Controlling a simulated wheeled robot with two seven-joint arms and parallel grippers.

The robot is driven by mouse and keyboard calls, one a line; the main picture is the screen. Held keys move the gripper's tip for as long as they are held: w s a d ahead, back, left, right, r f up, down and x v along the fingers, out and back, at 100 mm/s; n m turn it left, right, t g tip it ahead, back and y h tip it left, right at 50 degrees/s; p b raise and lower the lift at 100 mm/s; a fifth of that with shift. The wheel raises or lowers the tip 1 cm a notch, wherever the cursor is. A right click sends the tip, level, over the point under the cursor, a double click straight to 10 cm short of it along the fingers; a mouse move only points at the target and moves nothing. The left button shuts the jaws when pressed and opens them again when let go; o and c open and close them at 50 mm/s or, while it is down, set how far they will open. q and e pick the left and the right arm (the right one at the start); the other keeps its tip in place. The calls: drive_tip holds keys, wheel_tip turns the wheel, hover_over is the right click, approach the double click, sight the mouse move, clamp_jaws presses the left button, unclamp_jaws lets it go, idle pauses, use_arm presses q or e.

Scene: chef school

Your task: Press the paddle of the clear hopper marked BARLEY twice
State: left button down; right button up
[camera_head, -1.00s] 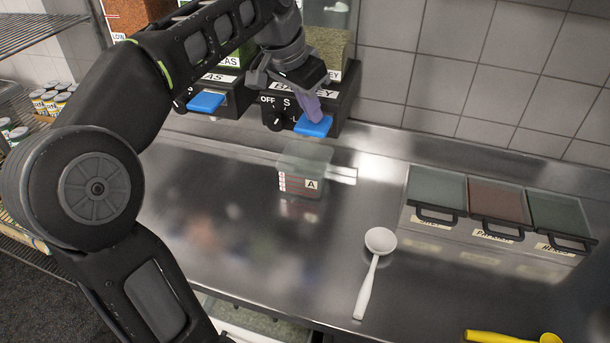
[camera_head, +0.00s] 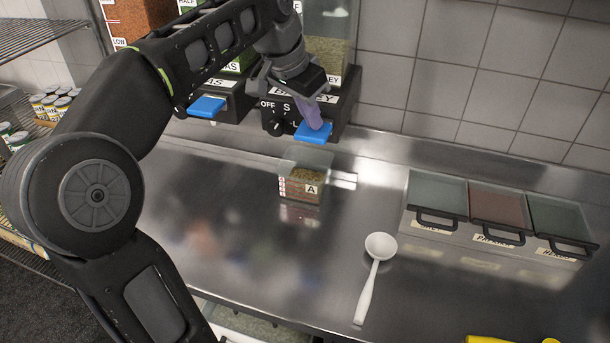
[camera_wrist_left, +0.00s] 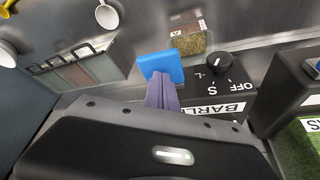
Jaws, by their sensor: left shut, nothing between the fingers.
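The clear hopper marked BARLEY (camera_head: 329,52) holds tan-green grain above a black base (camera_head: 335,115). Its blue paddle (camera_head: 313,134) sticks out at the front, and also shows in the wrist view (camera_wrist_left: 161,66). My left gripper (camera_head: 312,119) is shut and empty, its purple fingertips (camera_wrist_left: 163,97) at the paddle. They look to be touching or very close to it; I cannot tell whether the paddle is pushed in. A clear container marked A (camera_head: 311,189) stands on the counter below the paddle, with tan grain inside. My right gripper is out of view.
A dial (camera_head: 274,128) marked OFF, S and L is left of the paddle. A neighbouring hopper has its own blue paddle (camera_head: 207,106). A white ladle (camera_head: 370,285) and lidded bins (camera_head: 437,195) lie to the right.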

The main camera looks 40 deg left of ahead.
use_arm(q)
drive_tip(key=shift+r+p, duration=1.05)
drive_tip(key=shift+r, duration=0.35)
drive_tip(key=shift+f, duration=0.2)
drive_tip(key=shift+f+b, duration=1.65)
drive_tip(key=shift+f, duration=0.2)
drive_tip(key=shift+r, duration=0.15)
drive_tip(key=shift+r+p, duration=1.85)
drive_tip(key=shift+r, duration=0.05)
wheel_tip(320, 180, up, 5)
drive_tip(key=p, duration=0.4)
